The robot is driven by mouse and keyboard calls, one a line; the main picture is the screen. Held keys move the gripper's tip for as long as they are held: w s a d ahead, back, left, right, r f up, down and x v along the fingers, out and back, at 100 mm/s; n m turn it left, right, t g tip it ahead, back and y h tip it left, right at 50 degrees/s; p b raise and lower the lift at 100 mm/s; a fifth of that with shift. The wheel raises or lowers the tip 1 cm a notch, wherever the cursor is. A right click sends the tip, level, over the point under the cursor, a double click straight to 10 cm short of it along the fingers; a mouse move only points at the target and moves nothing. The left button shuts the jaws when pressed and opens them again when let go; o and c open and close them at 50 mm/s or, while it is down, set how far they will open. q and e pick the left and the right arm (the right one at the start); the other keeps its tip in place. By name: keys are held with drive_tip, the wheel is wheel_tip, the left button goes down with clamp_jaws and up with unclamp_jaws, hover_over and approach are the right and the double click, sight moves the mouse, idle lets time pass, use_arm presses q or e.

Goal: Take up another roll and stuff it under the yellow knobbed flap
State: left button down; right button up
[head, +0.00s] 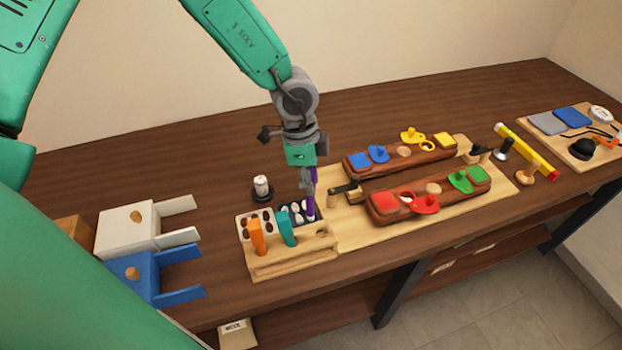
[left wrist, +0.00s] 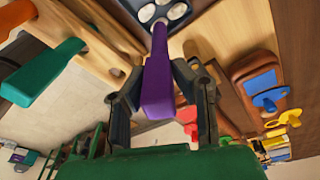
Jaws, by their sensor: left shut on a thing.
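My left gripper (head: 309,188) is shut on a purple-handled tool (head: 311,207), held pointing down at the right end of the dark tray. In the left wrist view the purple handle (left wrist: 158,88) lies between the two fingers, its far end at the dark tray. The dark tray (head: 284,207) holds several round white rolls (head: 295,207). The yellow knobbed flap (head: 413,136) is on the far brown cushion (head: 380,160), near its right part; it also shows in the left wrist view (left wrist: 290,118). My right gripper is not in view.
A wooden rack (head: 290,262) holds orange (head: 257,237) and teal (head: 287,228) handles. The near brown cushion (head: 405,208) carries red and green flaps. The table behind is clear.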

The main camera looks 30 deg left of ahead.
use_arm(q)
drive_tip(key=shift+f, duration=0.35)
drive_tip(key=shift+s+f, duration=0.1)
idle(1.1)
drive_tip(key=shift+r+p, duration=0.6)
drive_tip(key=shift+r, duration=0.2)
drive_tip(key=shift+r+p, duration=1.2)
drive_tip(key=shift+r, duration=1.55)
